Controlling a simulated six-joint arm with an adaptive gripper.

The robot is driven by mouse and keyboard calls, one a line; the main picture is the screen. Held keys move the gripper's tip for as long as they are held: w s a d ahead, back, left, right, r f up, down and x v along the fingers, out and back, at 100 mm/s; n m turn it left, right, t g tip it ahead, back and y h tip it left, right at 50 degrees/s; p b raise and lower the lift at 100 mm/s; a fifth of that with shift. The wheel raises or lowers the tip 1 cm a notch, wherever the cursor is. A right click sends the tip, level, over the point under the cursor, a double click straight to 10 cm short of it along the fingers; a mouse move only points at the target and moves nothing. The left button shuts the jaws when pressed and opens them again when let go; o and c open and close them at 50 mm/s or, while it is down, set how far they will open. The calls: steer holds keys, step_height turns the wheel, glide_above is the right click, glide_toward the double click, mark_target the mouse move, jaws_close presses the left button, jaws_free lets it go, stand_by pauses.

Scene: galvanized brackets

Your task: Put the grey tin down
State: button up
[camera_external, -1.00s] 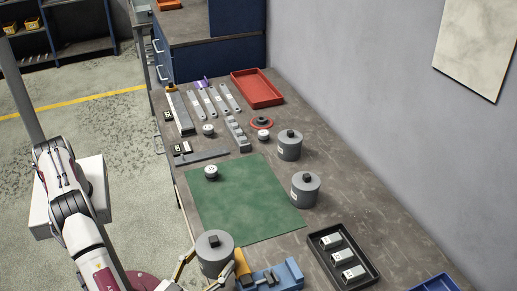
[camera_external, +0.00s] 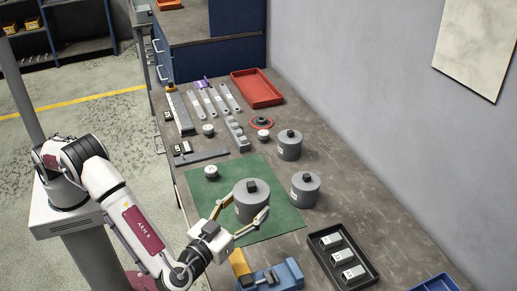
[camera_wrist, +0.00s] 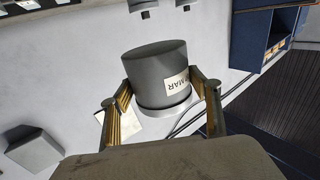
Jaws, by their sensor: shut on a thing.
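The grey tin (camera_external: 250,203) is a round grey can with a dark block on its lid. My gripper (camera_external: 240,221) is shut on its sides and holds it over the green mat (camera_external: 206,227). I cannot tell whether its base touches the mat. In the wrist view the tin (camera_wrist: 156,72) sits between the two fingers of my gripper (camera_wrist: 163,103), with a white label showing. Two similar grey tins stand to the right of the mat, one nearer (camera_external: 305,190) and one farther (camera_external: 289,146).
A blue and yellow vise (camera_external: 272,276) stands at the front edge. A black tray (camera_external: 322,243) with light blocks lies right of it. A small white-topped knob (camera_external: 211,173) sits at the mat's far left. Metal bars and a red tray (camera_external: 257,89) lie farther back.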

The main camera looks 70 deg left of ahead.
steer(key=w+a+r+m+t+h, duration=0.1)
steer(key=w+a+r+m+h, duration=0.15)
steer(key=w+a, duration=0.7)
steer(key=w+a+r+m+t+h, duration=0.1)
steer(key=w+a+r+h, duration=0.15)
steer(key=w+a, duration=0.7)
steer(key=s+a+f+m+h, duration=0.1)
steer(key=s+a+f, duration=0.3)
steer(key=a, duration=0.7)
steer(key=s+a+f+m+t+h, duration=0.1)
steer(key=s+a+f+m+h, duration=0.1)
steer(key=s+a, duration=0.5)
steer(key=a+f+h, duration=0.1)
steer(key=a, duration=0.4)
steer(key=shift+f+h, duration=0.35)
steer(key=shift+h, duration=0.05)
steer(key=shift+s+d, duration=0.1)
